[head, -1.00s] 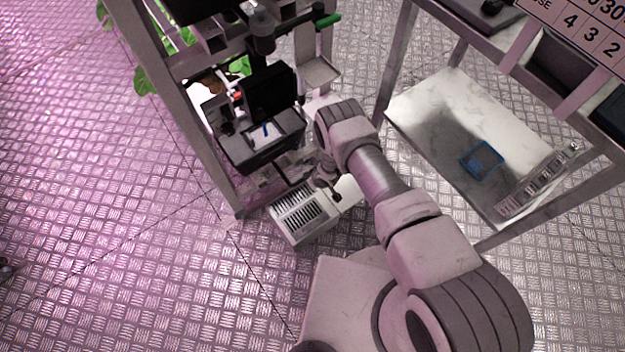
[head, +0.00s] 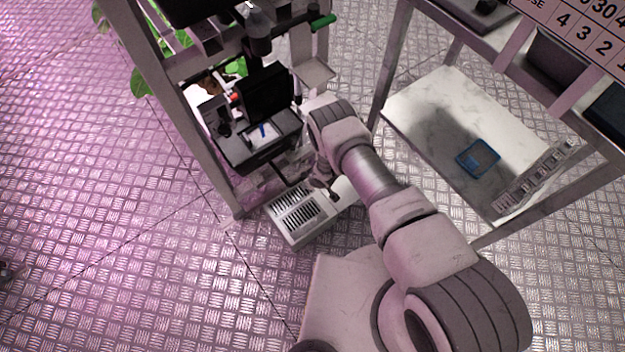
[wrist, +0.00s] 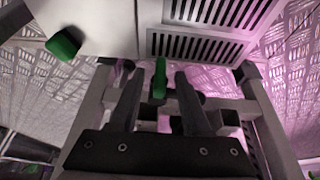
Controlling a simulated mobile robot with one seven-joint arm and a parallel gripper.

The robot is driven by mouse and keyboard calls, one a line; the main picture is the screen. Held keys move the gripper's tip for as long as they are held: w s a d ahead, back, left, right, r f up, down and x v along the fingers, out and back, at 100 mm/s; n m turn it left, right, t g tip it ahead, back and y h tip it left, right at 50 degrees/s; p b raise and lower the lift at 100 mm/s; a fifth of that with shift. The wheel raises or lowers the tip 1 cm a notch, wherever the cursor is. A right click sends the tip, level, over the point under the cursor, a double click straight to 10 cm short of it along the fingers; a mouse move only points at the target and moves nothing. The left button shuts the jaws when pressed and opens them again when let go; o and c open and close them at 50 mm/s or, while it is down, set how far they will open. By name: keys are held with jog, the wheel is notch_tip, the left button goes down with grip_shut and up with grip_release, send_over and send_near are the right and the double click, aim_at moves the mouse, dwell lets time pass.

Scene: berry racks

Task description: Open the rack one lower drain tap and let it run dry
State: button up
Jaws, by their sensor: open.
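In the wrist view a narrow green tap handle (wrist: 160,76) stands between the two dark fingers of my gripper (wrist: 158,88). The fingers are apart, with a gap on each side of the handle; whether either touches it is hard to tell. A second, thicker green knob (wrist: 63,45) lies to the left against a white surface. In the head view my gripper (head: 322,186) is low beside the rack (head: 208,150), mostly hidden by my arm, and the tap between the fingers does not show. Another green handle (head: 323,22) is high on the rack. I see no running water.
A white box with slotted grates (head: 292,216) stands on the floor by the rack foot; its grates (wrist: 195,47) show in the wrist view. A metal table with a marble-look lower shelf (head: 440,95) and blue tray (head: 478,158) is at right.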

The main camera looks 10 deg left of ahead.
jog(key=p+v, duration=0.6)
jog(key=v, duration=1.1)
jog(key=shift+r, duration=0.15)
jog(key=shift+s, duration=0.15)
